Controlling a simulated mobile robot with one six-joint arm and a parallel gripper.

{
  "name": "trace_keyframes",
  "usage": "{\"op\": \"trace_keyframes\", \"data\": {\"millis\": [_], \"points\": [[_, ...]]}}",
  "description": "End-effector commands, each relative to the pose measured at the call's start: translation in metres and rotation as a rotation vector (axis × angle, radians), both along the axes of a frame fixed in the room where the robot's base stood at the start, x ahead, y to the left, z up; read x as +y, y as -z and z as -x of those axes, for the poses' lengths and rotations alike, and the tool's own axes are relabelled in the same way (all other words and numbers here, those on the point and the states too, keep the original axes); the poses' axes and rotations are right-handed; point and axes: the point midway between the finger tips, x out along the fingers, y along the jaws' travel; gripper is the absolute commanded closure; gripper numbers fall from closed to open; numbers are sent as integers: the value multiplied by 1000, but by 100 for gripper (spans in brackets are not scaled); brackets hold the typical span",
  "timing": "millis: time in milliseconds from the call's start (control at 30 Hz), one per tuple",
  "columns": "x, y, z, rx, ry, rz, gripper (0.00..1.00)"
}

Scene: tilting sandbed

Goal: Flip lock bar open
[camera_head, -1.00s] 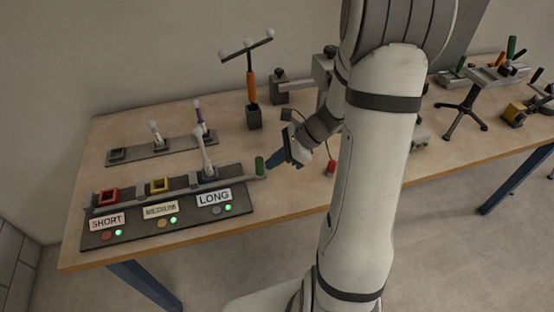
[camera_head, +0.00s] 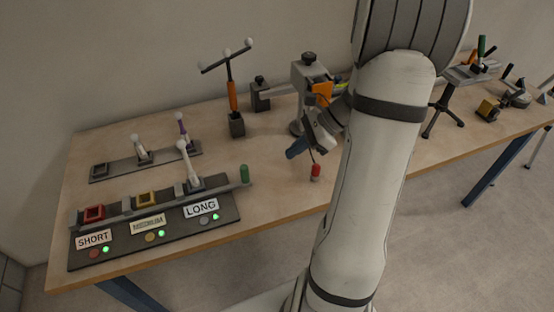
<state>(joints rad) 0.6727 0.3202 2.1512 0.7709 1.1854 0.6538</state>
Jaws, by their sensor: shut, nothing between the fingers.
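The lock bar (camera_head: 222,189) is a long thin grey bar lying along the dark panel (camera_head: 225,213) at the left of the table. A green upright handle (camera_head: 244,174) stands at its right end, past the panel's edge. A white-knobbed lever (camera_head: 189,165) stands up behind the bar at the LONG station. My arm hides part of the table.
Red (camera_head: 93,212) and yellow (camera_head: 146,199) square frames sit on the panel. A second lever strip (camera_head: 150,161) lies behind. A post with an orange grip (camera_head: 232,97) and a grey stand (camera_head: 309,75) stand farther back. A small red-topped thing (camera_head: 315,171) is near my gripper. Bare table lies between panel and gripper.

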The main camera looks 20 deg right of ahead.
Motion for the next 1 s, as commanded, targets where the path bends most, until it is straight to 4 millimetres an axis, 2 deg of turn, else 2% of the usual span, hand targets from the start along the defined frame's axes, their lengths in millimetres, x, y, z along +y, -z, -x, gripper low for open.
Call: {"op": "trace_keyframes", "data": {"millis": [233,800,867,1000], "points": [[-14,-15,3,0,-1,0,100],[-14,-16,3,0,-3,1,100],[-9,-19,5,-11,-34,21,100],[21,-33,17,-79,-224,140,100]]}}
